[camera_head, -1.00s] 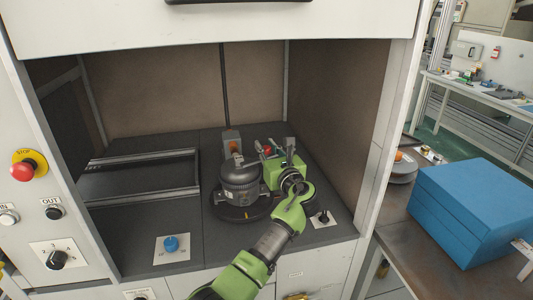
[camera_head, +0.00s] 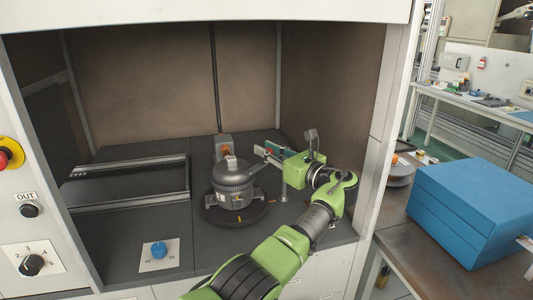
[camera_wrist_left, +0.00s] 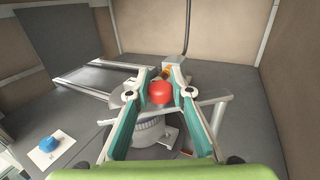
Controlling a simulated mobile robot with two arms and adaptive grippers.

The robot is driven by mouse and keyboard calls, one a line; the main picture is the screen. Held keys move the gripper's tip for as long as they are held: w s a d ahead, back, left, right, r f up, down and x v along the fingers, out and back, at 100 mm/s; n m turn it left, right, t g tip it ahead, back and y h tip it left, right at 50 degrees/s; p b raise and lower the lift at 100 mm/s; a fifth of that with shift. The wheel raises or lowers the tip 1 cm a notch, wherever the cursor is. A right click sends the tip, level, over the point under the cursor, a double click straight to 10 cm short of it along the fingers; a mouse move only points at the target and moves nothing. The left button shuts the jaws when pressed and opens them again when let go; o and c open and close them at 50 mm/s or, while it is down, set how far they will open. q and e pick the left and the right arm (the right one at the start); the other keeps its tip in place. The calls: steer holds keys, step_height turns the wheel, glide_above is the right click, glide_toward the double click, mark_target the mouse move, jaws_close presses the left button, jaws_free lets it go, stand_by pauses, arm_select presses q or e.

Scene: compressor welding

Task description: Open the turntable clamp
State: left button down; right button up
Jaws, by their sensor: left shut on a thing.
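The clamp's red knob (camera_wrist_left: 159,92) lies between the teal-padded fingers of my left gripper (camera_wrist_left: 159,93) in the left wrist view. My right gripper is not in view.
A grey block with an orange part (camera_head: 223,147) stands behind the compressor. A slotted frame (camera_head: 125,182) lies left in the booth. A blue dial (camera_head: 158,250) is at the front. The booth's right wall is close to my arm. A blue box (camera_head: 475,210) sits outside, right.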

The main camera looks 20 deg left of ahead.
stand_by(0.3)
arm_select(q)
steer(key=c, duration=1.8)
jaws_free()
steer(key=shift+a, duration=0.1)
steer(key=shift+r, duration=0.1)
step_height(320, 180, up, 10)
steer(key=shift+f, duration=0.1)
